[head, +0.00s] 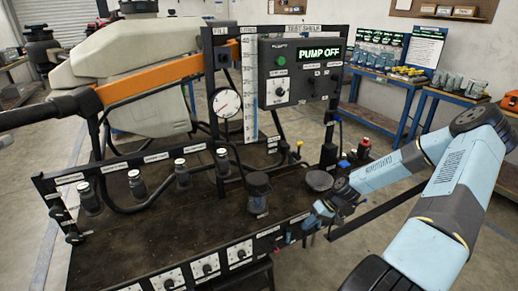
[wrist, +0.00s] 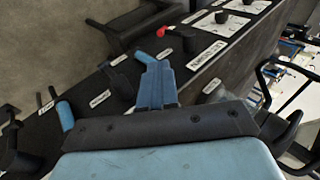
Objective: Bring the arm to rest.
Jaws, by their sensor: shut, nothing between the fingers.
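My arm comes in from the right in the head view, bent at its elbow, with pale blue and dark grey links. My gripper (head: 309,223) is at the front right edge of the dark test bench (head: 150,235). In the wrist view my gripper (wrist: 158,62) shows as two blue fingers close together, with nothing between them. The fingers point toward the bench's labelled front edge. A small red knob (wrist: 163,33) is just beyond the fingertips in the wrist view. I cannot tell how far the fingers are from the bench edge.
The bench carries a control box (head: 300,71) reading "PUMP OFF", a round gauge (head: 227,103), several nozzles along a rail, and a dark cup (head: 258,192). A drone with an orange arm (head: 150,79) stands behind. Blue-legged tables (head: 384,77) stand at the back right.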

